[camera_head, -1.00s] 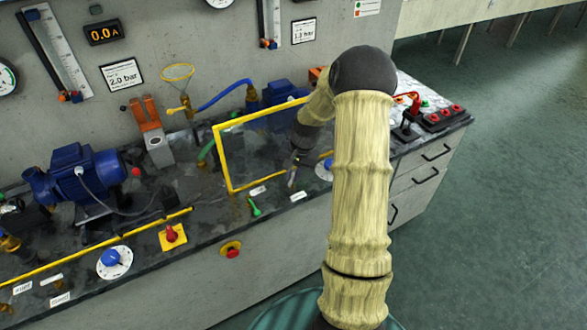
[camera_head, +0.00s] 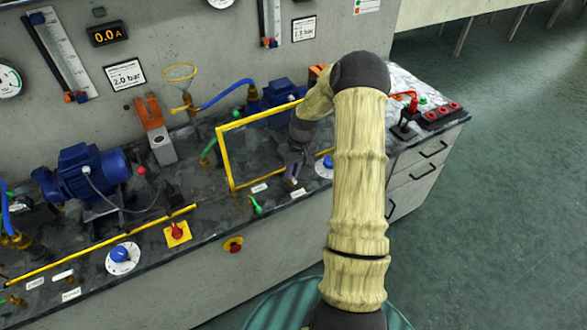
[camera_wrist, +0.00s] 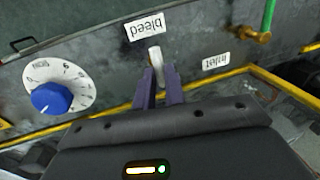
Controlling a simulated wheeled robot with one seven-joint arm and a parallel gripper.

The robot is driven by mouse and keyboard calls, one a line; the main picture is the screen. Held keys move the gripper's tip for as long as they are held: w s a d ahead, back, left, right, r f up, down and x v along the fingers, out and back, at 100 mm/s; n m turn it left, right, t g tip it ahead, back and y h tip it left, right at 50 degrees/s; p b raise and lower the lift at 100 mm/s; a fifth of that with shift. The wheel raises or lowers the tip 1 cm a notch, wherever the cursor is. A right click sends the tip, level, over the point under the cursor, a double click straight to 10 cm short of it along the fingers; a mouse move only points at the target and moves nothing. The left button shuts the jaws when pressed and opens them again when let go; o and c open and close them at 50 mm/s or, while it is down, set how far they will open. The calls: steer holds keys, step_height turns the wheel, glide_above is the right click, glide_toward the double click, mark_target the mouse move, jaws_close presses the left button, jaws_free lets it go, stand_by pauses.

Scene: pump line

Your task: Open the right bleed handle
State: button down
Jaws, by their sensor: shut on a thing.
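My gripper (camera_wrist: 159,88) is shut on the right bleed handle (camera_wrist: 156,58), a short pale handle whose end shows between the two purple-grey fingers in the wrist view. The white "bleed" label (camera_wrist: 145,26) is just beyond it. The rest of the handle is hidden by the fingers, and I cannot tell how far it is turned. In the head view my gripper (camera_head: 293,174) is low at the bench's front edge, beside the yellow frame; the handle is not clear there.
A blue dial knob (camera_wrist: 52,99) is left of the gripper in the wrist view. A green-handled valve (camera_wrist: 267,18) is to the right, near a second label (camera_wrist: 216,61). A yellow frame (camera_head: 224,160) stands behind. A red stop button (camera_head: 177,231) sits farther left.

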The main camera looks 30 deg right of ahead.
stand_by(0.4)
steer(key=c, duration=1.5)
jaws_free()
steer(key=shift+r, duration=0.1)
steer(key=shift+d+r, duration=0.15)
steer(key=shift+r, duration=0.15)
steer(key=d+r, duration=0.1)
steer(key=r, duration=0.4)
steer(key=d+r, duration=0.1)
steer(key=r, duration=0.5)
steer(key=d+r+b, duration=0.1)
steer(key=r, duration=0.4)
steer(key=shift+w+d+r, duration=0.1)
steer(key=shift+r, duration=0.05)
